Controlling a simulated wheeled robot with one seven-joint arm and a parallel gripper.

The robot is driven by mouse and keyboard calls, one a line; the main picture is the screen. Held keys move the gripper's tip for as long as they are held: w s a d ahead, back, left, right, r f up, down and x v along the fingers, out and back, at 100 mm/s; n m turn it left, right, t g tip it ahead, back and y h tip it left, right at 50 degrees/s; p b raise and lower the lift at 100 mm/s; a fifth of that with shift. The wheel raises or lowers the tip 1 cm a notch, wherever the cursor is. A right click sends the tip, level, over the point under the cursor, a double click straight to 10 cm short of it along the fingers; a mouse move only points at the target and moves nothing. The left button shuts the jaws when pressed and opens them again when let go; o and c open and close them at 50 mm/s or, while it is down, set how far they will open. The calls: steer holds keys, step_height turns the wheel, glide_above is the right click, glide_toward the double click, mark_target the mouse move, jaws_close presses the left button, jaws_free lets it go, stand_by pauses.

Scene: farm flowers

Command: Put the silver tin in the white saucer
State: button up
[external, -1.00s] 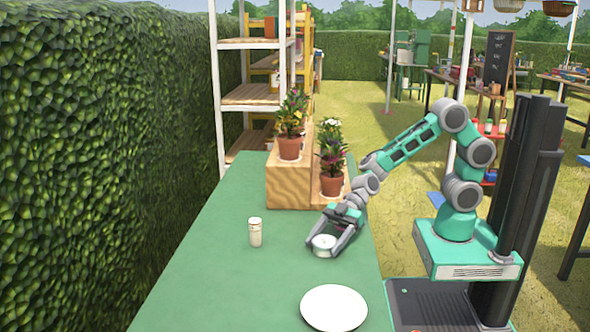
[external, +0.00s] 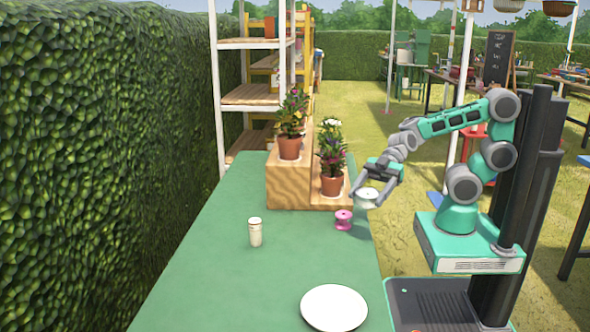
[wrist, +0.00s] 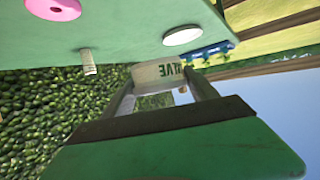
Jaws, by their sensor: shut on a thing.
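My gripper (external: 368,200) is shut on the silver tin (external: 367,194), a short pale round tin. It holds the tin in the air over the right edge of the green table, beside the plant stand. In the wrist view the tin (wrist: 158,73) sits between the fingers, with dark lettering on its side. The white saucer (external: 334,307) lies flat and empty at the near right of the table, well away from the tin. The saucer also shows in the wrist view (wrist: 183,36).
A pink spool-shaped thing (external: 343,220) stands on the table just left of and below the held tin. A small white-capped jar (external: 255,232) stands further left. Potted plants stand on a wooden stepped stand (external: 290,187) behind. The green tabletop (external: 230,290) is clear around the saucer.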

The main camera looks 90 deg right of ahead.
steer(key=shift+s+d+r, duration=0.15)
steer(key=shift+s, duration=0.2)
steer(key=shift+s+a, duration=0.25)
steer(key=s+a+f+n+g+y, duration=0.1)
steer(key=s+a+f+n+g, duration=0.15)
steer(key=a, duration=0.45)
steer(key=s+a+f+n+g+y, duration=0.1)
steer(key=s+a+f+n+g, duration=0.1)
steer(key=s+a+f+g, duration=0.3)
steer(key=w+a+r+n, duration=0.2)
steer(key=w+a+r, duration=0.6)
steer(key=w, duration=0.1)
steer(key=b, duration=0.1)
glide_above(326, 305)
steer(key=f, duration=0.8)
steer(key=shift+s+d+f, duration=0.2)
steer(key=shift+s+f, duration=0.1)
steer(key=shift+f, duration=0.1)
steer(key=shift+w+a+f, duration=0.15)
steer(key=shift+f, duration=0.2)
steer(key=shift+w+f+b, duration=0.1)
steer(key=shift+f+b, duration=0.5)
steer(key=shift+f, duration=1.1)
steer(key=o, duration=1.5)
steer(key=shift+c, duration=0.2)
